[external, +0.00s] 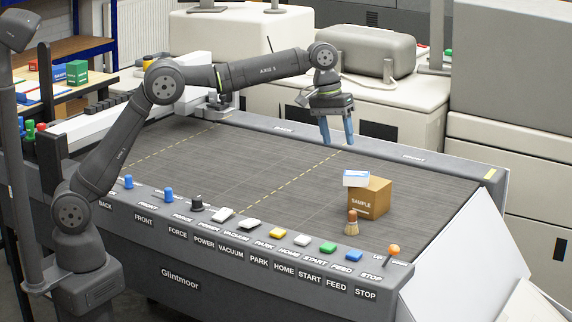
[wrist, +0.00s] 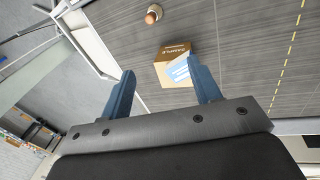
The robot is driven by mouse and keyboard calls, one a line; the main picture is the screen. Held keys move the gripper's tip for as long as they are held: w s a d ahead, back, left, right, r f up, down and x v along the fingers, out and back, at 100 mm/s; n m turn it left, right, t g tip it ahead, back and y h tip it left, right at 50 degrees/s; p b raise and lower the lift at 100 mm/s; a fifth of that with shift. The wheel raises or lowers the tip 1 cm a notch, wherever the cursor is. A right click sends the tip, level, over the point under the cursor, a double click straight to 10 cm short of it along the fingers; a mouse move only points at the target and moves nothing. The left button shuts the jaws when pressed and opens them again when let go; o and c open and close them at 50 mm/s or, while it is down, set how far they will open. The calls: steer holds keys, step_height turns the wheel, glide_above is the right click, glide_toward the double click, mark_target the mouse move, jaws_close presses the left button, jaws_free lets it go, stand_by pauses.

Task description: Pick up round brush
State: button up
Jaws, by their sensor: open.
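The round brush (external: 352,223) has a wooden handle and reddish-brown bristles. It stands on the dark table surface just in front of a cardboard box marked SAMPLE. In the wrist view the brush (wrist: 154,13) shows at the top as a small round shape, beyond the box. My gripper (external: 338,142) hangs with blue fingers pointing down, above the far side of the table, behind the box and well away from the brush.
The SAMPLE box (external: 369,199) stands close behind the brush, with a small white and blue carton (external: 356,178) at its upper left. The table's left and middle are clear.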

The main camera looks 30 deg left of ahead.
steer(key=s+d+m, duration=0.1)
steer(key=d+m, duration=0.2)
steer(key=m, duration=0.3)
steer(key=m+y, duration=0.1)
steer(key=m, duration=0.4)
glide_above(351, 211)
steer(key=a, duration=0.1)
step_height(351, 211, down, 5)
steer(key=f, duration=0.8)
steer(key=d+f, duration=0.1)
steer(key=f, duration=0.3)
steer(key=shift+d, duration=0.1)
steer(key=shift+t, duration=0.3)
steer(key=shift+d+f, duration=0.1)
steer(key=shift+f, duration=2.6)
steer(key=c, duration=1.1)
